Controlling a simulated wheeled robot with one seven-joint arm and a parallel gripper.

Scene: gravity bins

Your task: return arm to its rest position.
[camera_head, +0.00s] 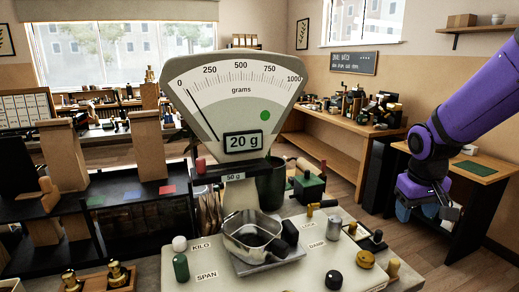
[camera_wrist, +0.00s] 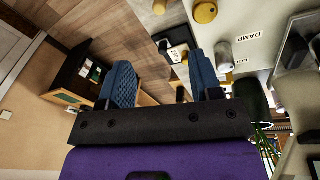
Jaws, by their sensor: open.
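My purple arm (camera_head: 465,100) comes in from the upper right in the head view. My gripper (camera_head: 422,210) hangs at its lower end, pointing down, to the right of the weighing scale (camera_head: 240,85) and apart from it. In the wrist view my gripper (camera_wrist: 163,75) shows two blue ridged fingers spread well apart with nothing held between them. The scale's large dial has its needle toward the low left end and a "20 g" plate. A metal pan (camera_head: 250,235) sits in front of the dial, with a dark handle at its right.
The scale's pale base (camera_head: 310,265) carries several knobs and labelled controls. A black desk with a wooden top (camera_head: 455,165) stands behind my gripper. A cluttered wooden bench (camera_head: 335,125) is at the back. Dark shelving with paper bags (camera_head: 150,145) is on the left. Open floor shows between.

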